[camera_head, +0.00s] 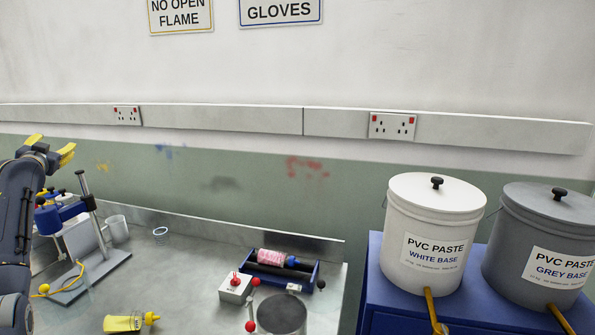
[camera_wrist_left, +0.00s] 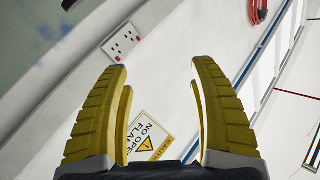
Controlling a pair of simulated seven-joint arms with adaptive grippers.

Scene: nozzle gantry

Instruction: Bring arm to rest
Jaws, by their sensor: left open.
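My left arm runs down the left edge of the head view. My right gripper is in neither view.
Below my left gripper stands a blue-and-metal gantry stand (camera_head: 90,205). A yellow bottle (camera_head: 124,323) lies on the bench (camera_head: 190,275). A blue cradle (camera_head: 284,272) holds a pink bottle (camera_head: 277,258). White (camera_head: 432,235) and grey (camera_head: 540,245) PVC paste buckets stand on a blue cabinet (camera_head: 400,312).

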